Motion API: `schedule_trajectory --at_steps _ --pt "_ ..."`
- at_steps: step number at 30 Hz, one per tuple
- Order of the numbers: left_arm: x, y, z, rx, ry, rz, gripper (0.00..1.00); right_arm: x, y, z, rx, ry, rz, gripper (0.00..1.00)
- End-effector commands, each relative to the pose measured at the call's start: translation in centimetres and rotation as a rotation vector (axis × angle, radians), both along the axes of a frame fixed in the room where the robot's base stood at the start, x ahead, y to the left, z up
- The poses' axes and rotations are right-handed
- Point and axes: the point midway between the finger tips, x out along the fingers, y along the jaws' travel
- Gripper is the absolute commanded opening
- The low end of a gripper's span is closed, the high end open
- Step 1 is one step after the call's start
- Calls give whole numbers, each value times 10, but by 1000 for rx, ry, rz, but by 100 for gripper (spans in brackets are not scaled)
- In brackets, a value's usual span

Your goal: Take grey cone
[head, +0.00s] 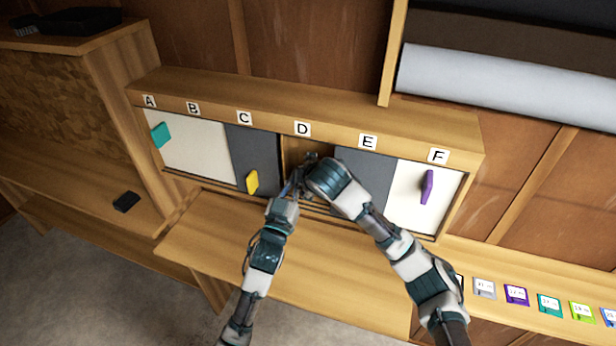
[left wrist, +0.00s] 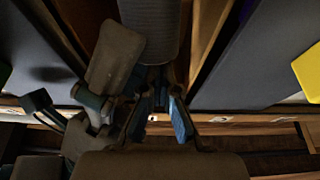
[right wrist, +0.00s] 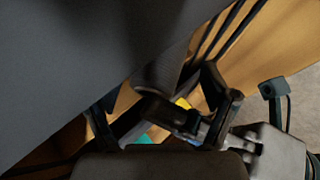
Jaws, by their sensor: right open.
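A dark grey ribbed piece, which looks like the grey cone, shows in part at the top of the left wrist view (left wrist: 150,30) and between my right fingers in the right wrist view (right wrist: 163,75). In the head view my arms hide it. My left gripper (head: 297,182) is at the open gap under label D; its fingertips lie close to the cone's near end, and I cannot tell whether they grip it. My right gripper (right wrist: 160,105) is open, with its fingers on either side of the cone and close to my left gripper.
The cabinet has sliding doors: white ones (head: 195,145), grey ones (head: 362,175), with yellow (head: 252,181), teal (head: 160,134) and purple (head: 428,187) handles. A wooden shelf (head: 210,245) lies below. Coloured labelled cards (head: 516,295) stand at right. My two arms are very close together.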

Motion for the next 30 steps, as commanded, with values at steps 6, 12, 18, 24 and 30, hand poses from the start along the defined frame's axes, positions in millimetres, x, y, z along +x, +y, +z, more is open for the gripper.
schedule_trajectory --at_steps 6,12,18,24,30 --pt "3 0 -12 7 26 4 0 0 0 0 0 0 0 52" --pt "3 0 -12 7 26 4 0 0 0 -2 -1 4 1 15" --pt "4 0 0 6 22 3 0 -1 1 -4 -4 7 3 14" --pt "2 0 5 5 16 3 0 -1 0 -5 -5 10 0 12" --pt "-5 2 4 3 12 2 0 -1 -2 -5 -6 10 -4 12"
